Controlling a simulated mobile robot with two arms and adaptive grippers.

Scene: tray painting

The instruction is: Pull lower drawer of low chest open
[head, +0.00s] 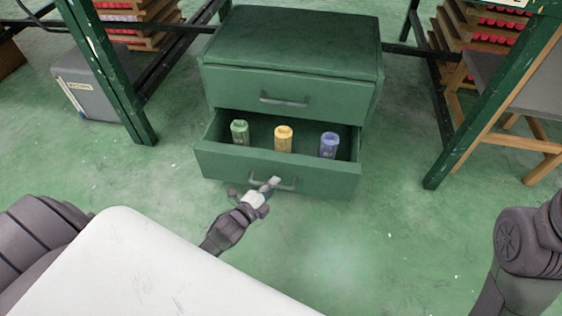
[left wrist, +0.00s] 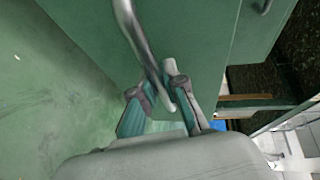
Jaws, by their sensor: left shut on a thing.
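The low green chest (head: 290,50) stands ahead of me in the head view. Its lower drawer (head: 220,162) is pulled out, with its inside showing. A green jar (head: 239,132), a yellow jar (head: 284,139) and a blue jar (head: 329,145) stand upright in a row in it. The upper drawer (head: 335,100) is closed. My left gripper (head: 262,190) is at the lower drawer's handle (head: 286,184) and shut on it. In the left wrist view the metal handle (left wrist: 130,22) runs between the fingers (left wrist: 160,95). My right gripper is not in view.
A green table leg (head: 125,90) stands left of the chest, another (head: 480,110) right of it. A grey bin (head: 90,85) is at the left and a wooden chair (head: 520,85) at the right. The floor (head: 390,250) before the drawer is clear.

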